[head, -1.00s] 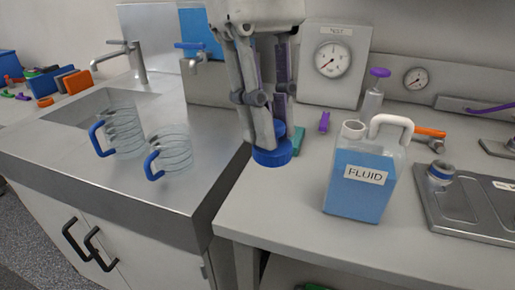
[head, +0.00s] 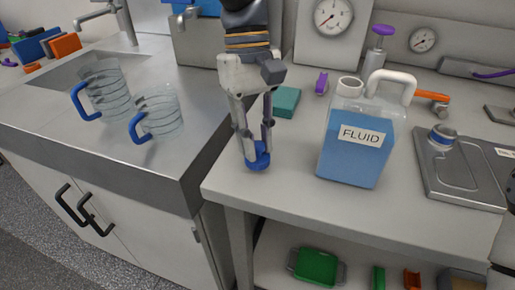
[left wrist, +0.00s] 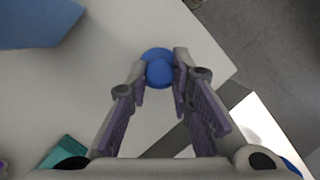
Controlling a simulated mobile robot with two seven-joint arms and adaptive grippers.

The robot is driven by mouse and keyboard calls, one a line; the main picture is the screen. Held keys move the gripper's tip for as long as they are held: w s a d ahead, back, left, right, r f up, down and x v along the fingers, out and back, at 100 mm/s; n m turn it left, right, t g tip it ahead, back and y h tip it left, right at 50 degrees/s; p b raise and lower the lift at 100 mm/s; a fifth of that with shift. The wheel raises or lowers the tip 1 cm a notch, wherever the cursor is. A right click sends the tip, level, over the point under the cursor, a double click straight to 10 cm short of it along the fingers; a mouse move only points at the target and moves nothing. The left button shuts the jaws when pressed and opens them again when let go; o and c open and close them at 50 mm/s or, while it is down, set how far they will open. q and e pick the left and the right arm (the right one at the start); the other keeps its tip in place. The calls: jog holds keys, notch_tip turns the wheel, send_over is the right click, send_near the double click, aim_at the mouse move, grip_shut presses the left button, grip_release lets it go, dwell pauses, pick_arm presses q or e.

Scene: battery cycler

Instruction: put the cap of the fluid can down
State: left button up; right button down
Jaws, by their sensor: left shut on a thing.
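The blue cap (head: 257,162) is between the fingertips of my left gripper (head: 256,150), which is shut on it and points down. The cap is at the front left corner of the bench top, at or just above the surface; I cannot tell if it touches. The left wrist view shows the cap (left wrist: 158,70) between both fingers, near the bench edge. The fluid can (head: 352,150) stands upright to the right, with blue fluid, a white handle and an uncapped white neck.
A teal block (head: 286,101) lies behind the gripper. A grey tray (head: 480,189) is at the right of the bench. Two glass jugs with blue handles (head: 141,127) stand on the sink counter at left. The bench between cap and can is clear.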

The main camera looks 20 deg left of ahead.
pick_arm(q)
jog(key=x, duration=0.2)
jog(key=shift+w+a+f, duration=0.1)
jog(key=shift+a+f, duration=0.05)
jog(key=shift+f, duration=0.3)
jog(key=shift+r, duration=0.1)
jog(key=o, duration=0.9)
jog(key=v, duration=1.2)
jog(key=shift+w, duration=0.15)
